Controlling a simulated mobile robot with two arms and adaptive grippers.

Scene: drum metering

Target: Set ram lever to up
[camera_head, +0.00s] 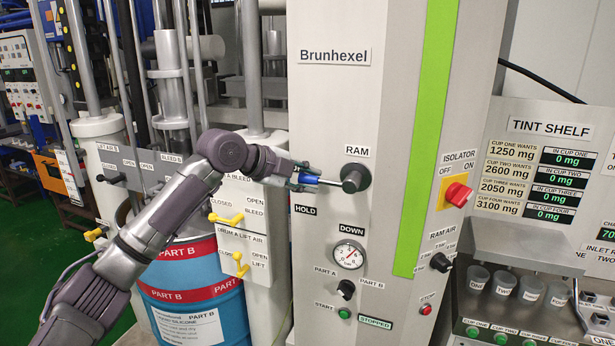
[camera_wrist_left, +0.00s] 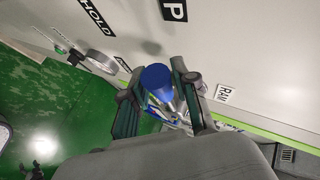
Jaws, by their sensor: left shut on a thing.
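The ram lever is a dark round hub (camera_head: 355,178) on the grey panel under the RAM label, with a thin shaft pointing left, close to level. Its blue knob (camera_head: 309,179) is at the shaft's left end. My left gripper (camera_head: 300,179) is shut on the blue knob, reaching in from the left. In the left wrist view the blue knob (camera_wrist_left: 155,77) sits between the two fingers of the gripper (camera_wrist_left: 158,98). The HOLD label (camera_head: 305,210) is below the knob and the DOWN label (camera_head: 352,229) below the hub. My right gripper is not in view.
A pressure gauge (camera_head: 348,255), a PART A/PART B selector (camera_head: 346,289) and a green start button (camera_head: 344,313) are below the lever. A red isolator knob (camera_head: 458,194) is to the right. Yellow valve handles (camera_head: 227,219) and a blue drum (camera_head: 205,312) are near my left arm.

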